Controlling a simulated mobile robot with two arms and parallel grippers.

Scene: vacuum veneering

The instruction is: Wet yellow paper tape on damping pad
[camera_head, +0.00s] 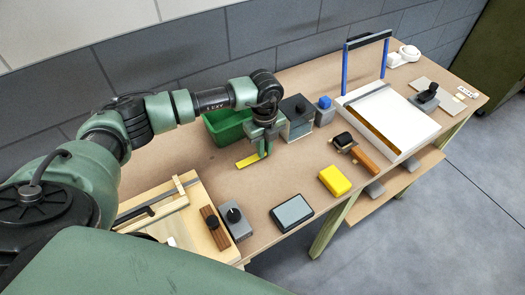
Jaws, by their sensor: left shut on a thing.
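My left gripper (264,153) points down over the table and is shut on the yellow paper tape (246,161). The tape is a short flat yellow strip that sticks out to the left of the fingers, at or just above the table top; I cannot tell whether it touches. A flat grey pad in a dark frame (292,213), which looks like the damping pad, lies nearer the front edge, apart from the gripper. My right gripper is not in view.
A green bin (226,127) stands behind the gripper, beside a grey box with a black knob (298,127). A yellow block (335,180) lies right of the pad. A white board with a blue-post frame (395,117) stands at right. Bare table (245,193) lies between gripper and pad.

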